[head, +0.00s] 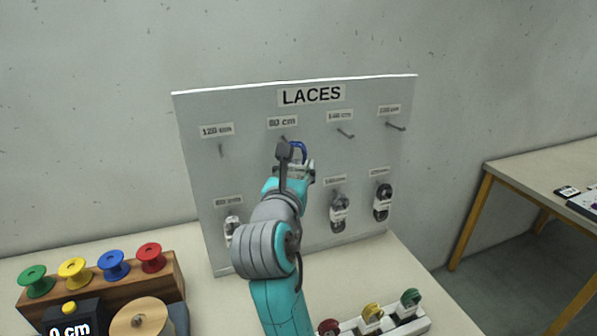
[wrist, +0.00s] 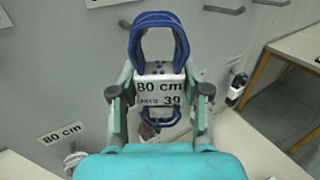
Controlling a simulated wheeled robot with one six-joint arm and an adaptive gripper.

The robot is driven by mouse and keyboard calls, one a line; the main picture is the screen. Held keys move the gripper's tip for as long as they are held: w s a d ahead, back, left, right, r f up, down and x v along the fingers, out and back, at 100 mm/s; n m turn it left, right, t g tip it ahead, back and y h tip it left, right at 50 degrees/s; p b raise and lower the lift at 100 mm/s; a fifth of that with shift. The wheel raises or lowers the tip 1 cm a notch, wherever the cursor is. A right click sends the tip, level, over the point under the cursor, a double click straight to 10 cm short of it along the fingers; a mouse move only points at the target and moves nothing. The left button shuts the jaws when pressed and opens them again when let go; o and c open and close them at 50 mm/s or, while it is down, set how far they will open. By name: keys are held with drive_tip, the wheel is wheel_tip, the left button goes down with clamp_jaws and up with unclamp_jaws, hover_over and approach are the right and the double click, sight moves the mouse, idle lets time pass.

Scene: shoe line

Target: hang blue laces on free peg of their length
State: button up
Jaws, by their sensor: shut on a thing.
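The blue laces (wrist: 158,20) are a looped bundle with a white band (wrist: 158,90) printed "80 cm". My gripper (wrist: 160,98) is shut on this band, one finger on each side, with the loop standing up above it. In the head view the blue laces (head: 299,147) show at my gripper (head: 296,164), in front of the lace board (head: 250,165). They are just below and right of the upper "80 cm" label (head: 283,122) and its peg (head: 284,138). I cannot tell whether the loop touches that peg. My arm hides part of the lower row.
Upper pegs by the 120 cm label (head: 220,150) and to the right (head: 346,134) look bare. Lower pegs hold a white bundle (head: 232,226) under another 80 cm label, and dark bundles (head: 339,213) (head: 383,202). Spools (head: 115,265) stand front left; a spool rack (head: 388,325) stands front right.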

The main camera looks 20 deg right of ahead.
drive_tip(key=shift+w+f, duration=0.25)
drive_tip(key=shift+w, duration=1.1)
drive_tip(key=shift+w+f, duration=0.25)
drive_tip(key=shift+w, duration=1.05)
drive_tip(key=o, duration=1.2)
drive_tip(key=shift+c, duration=0.2)
drive_tip(key=shift+a, duration=0.1)
